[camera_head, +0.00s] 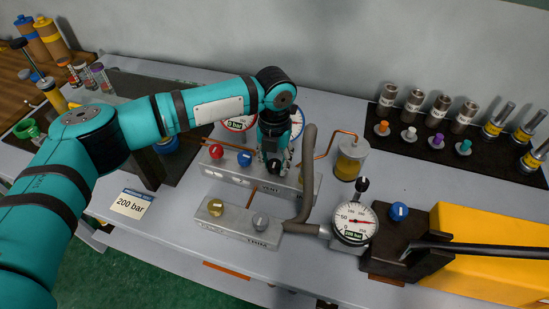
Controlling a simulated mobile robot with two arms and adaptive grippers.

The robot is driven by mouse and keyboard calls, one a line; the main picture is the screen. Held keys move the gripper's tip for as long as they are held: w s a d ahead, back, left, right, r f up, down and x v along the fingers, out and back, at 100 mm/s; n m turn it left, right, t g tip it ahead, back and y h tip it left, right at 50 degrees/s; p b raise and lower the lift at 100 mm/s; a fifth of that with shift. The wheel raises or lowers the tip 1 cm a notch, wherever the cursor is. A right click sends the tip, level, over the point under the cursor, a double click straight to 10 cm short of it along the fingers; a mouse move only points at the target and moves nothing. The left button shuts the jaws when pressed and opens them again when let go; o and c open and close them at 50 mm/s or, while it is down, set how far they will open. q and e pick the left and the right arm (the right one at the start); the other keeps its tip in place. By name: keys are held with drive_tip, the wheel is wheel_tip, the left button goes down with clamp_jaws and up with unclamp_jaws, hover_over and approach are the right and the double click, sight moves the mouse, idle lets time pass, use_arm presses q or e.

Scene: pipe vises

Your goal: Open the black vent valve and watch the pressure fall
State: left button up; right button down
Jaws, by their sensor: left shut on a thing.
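My left gripper (273,153) points down over the right end of the rear grey valve block (232,176) and is shut on the black vent valve (273,166), whose knob is mostly hidden between the fingers. The block's label there reads VENT. A red knob (216,152) and a blue knob (244,158) sit to its left. A front gauge (355,221) has a red needle pointing right; its small display is hard to read. Two gauges behind the block, a left one (240,123) and a right one (296,122), are partly hidden by my arm. My right gripper is out of view.
A grey hose (306,175) curves up right of the gripper. A yellow pump (480,255) with a black lever (470,249) fills the right front. A front block (240,224) has brass and grey knobs. A 200 bar card (131,203) lies left.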

use_arm(q)
drive_tip(key=n+p, duration=0.3)
drive_tip(key=shift+r, duration=0.25)
drive_tip(key=n+p, duration=0.2)
drive_tip(key=n, duration=0.1)
drive_tip(key=shift+n+p, duration=0.3)
drive_tip(key=shift+p, duration=0.1)
drive_tip(key=n+p, duration=0.3)
drive_tip(key=n, duration=0.1)
drive_tip(key=shift+w+f+n+p, duration=0.15)
drive_tip(key=shift+n+p, duration=0.8)
drive_tip(key=shift+n, duration=0.95)
drive_tip(key=o, duration=1.1)
drive_tip(key=shift+o, duration=0.2)
